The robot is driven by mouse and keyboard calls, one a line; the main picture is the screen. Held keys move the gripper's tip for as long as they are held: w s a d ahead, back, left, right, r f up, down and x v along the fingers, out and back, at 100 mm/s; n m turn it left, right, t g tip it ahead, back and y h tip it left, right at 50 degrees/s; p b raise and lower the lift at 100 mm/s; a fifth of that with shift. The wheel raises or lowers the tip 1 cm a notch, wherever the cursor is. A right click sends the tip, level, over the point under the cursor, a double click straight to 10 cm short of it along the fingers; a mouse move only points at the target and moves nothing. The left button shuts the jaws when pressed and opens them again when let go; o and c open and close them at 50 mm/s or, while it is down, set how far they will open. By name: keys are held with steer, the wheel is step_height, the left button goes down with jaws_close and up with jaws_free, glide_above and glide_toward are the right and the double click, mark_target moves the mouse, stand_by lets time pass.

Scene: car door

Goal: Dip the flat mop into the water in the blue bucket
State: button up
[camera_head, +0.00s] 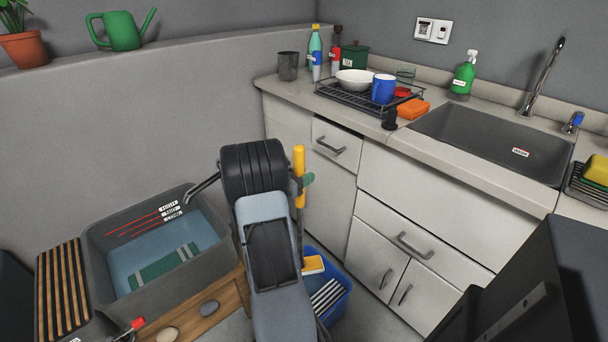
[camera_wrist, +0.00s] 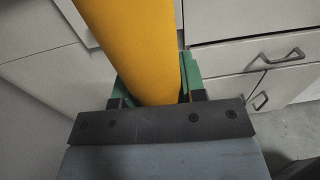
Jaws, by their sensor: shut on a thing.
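My gripper (camera_wrist: 156,88) is shut on the thick yellow handle (camera_wrist: 138,40), with a green finger on each side of it. In the head view the yellow handle (camera_head: 299,165) stands nearly upright beside my arm, and one green finger shows at its right. The blue bucket (camera_head: 340,300) is on the floor below, partly hidden by my arm. A yellow and white piece (camera_head: 313,265) and a dark and white striped piece (camera_head: 326,294) show at the bucket. I cannot tell whether either belongs to the mop. No water surface is clear in the bucket.
A grey tub (camera_head: 103,268) holding bluish water and a green striped cloth stands at the left. White cabinets (camera_head: 425,225) stand close to the right of the bucket. The counter above holds a dish rack (camera_head: 350,100) and a sink (camera_head: 480,143).

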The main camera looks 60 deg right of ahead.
step_height(320, 180, down, 15)
steer(key=b, duration=1.1)
steer(key=shift+r, duration=0.2)
steer(key=shift+f, duration=0.3)
steer(key=shift+f+b, duration=0.65)
steer(key=shift+f, duration=0.05)
steer(key=shift+f+b, duration=0.5)
steer(key=shift+f, duration=0.25)
step_height(320, 180, up, 17)
steer(key=p, duration=1.3)
